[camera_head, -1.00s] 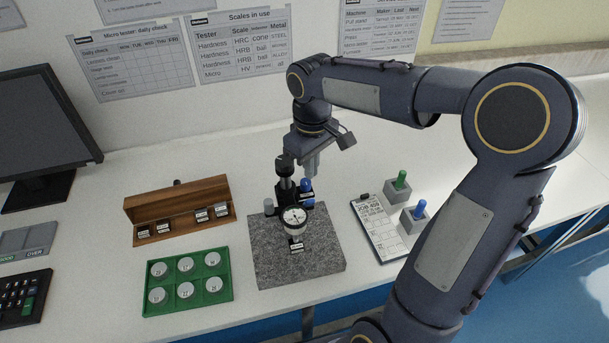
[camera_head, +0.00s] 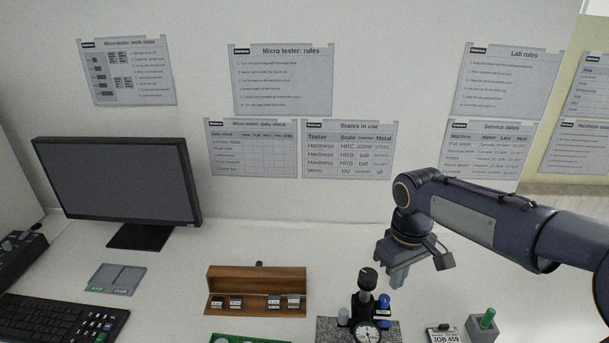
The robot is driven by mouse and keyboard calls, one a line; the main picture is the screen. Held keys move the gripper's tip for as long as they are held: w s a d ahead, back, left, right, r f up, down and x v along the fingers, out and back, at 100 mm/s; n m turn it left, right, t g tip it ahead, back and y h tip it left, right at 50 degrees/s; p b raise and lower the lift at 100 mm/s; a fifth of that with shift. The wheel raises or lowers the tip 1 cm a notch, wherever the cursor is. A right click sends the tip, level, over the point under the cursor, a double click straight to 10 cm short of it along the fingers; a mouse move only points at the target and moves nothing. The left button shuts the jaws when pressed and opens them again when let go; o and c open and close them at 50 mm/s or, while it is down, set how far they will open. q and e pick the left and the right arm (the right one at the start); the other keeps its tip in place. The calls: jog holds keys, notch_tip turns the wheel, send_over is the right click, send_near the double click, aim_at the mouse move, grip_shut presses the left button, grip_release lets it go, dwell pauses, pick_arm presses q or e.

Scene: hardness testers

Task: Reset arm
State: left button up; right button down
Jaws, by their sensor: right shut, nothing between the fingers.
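My right arm comes in from the right edge, and its gripper (camera_head: 393,276) hangs in the air with its fingers down. The gripper is shut and empty. It is above the bench, just behind and to the right of the hardness tester (camera_head: 366,300), which has a black knob, a blue part and a round dial. The tester stands on a speckled grey stone block (camera_head: 328,328), cut off by the bottom edge. My left gripper is not in view.
A wooden rack (camera_head: 257,282) holds several small labelled blocks. A green tray (camera_head: 240,338) shows at the bottom edge. A monitor (camera_head: 118,180) and keyboard (camera_head: 60,316) stand left. Posters cover the wall.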

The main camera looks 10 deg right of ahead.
jog(key=s+a+m+t+y, duration=0.2)
jog(key=s+a, duration=0.1)
jog(key=s, duration=0.6)
jog(key=s+a+m+t+y, duration=0.1)
jog(key=s+a+m+t, duration=0.2)
jog(key=s, duration=0.6)
jog(key=shift+s+a+f+t+y, duration=0.15)
jog(key=shift+s+f+t+y, duration=0.15)
jog(key=shift+f+y, duration=0.1)
jog(key=shift+r, duration=0.1)
